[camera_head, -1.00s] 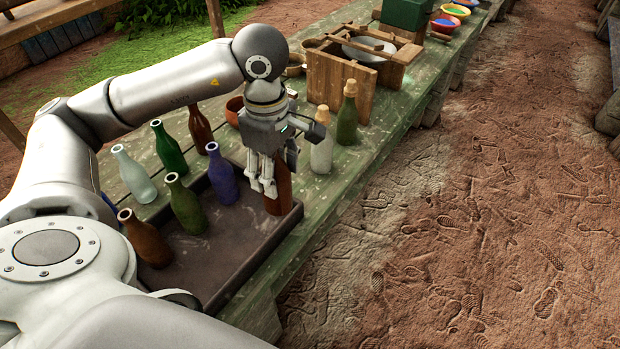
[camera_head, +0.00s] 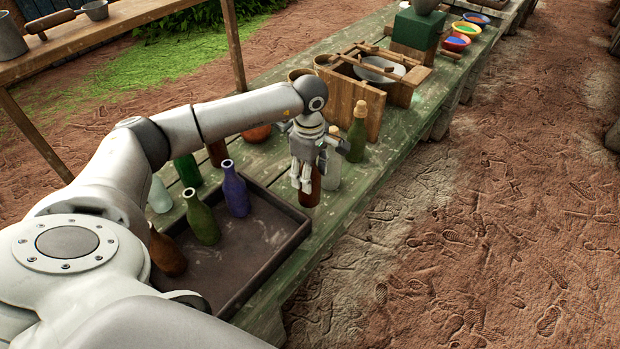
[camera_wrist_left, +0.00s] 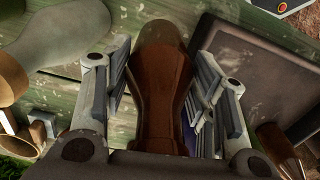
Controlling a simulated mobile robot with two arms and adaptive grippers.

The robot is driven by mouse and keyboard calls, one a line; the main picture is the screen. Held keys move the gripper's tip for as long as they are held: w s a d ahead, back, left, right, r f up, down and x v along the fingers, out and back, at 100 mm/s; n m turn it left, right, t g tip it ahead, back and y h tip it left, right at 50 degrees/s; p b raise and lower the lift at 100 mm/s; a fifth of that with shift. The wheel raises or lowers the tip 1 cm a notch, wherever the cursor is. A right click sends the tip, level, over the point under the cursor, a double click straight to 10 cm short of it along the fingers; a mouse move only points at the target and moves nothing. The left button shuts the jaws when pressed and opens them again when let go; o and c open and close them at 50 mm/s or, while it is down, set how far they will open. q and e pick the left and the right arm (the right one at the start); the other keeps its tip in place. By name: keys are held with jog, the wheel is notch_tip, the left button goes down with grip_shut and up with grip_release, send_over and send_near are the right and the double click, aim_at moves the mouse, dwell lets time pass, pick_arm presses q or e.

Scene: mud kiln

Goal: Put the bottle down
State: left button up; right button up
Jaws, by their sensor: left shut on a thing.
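My left gripper (camera_head: 305,178) is shut on a brown bottle (camera_head: 311,192), just past the tray's far right corner in the head view. In the left wrist view the brown bottle (camera_wrist_left: 160,85) lies between the two fingers (camera_wrist_left: 165,95), with green table boards around its far end. I cannot tell whether its base touches the table. The dark tray (camera_head: 262,245) holds a purple bottle (camera_head: 235,192), an olive green bottle (camera_head: 202,220) and a brown bottle (camera_head: 167,254). My right gripper is not in view.
A pale corked bottle (camera_head: 332,170) and a green corked bottle (camera_head: 357,135) stand close beyond my gripper. A wooden box (camera_head: 352,100) is behind them. More bottles stand left of the tray, partly behind my arm. The tray's right part is clear.

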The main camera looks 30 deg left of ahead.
pick_arm(q)
jog(key=f, duration=0.3)
jog(key=shift+w+f+p, duration=0.2)
jog(key=shift+f+p, duration=0.1)
jog(key=shift+p, duration=0.1)
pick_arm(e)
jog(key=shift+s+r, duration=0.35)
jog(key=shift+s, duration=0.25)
pick_arm(q)
jog(key=shift+f, duration=0.2)
jog(key=o, duration=1.1)
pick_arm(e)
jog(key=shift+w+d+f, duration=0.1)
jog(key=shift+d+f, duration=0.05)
pick_arm(q)
jog(key=shift+r, duration=0.1)
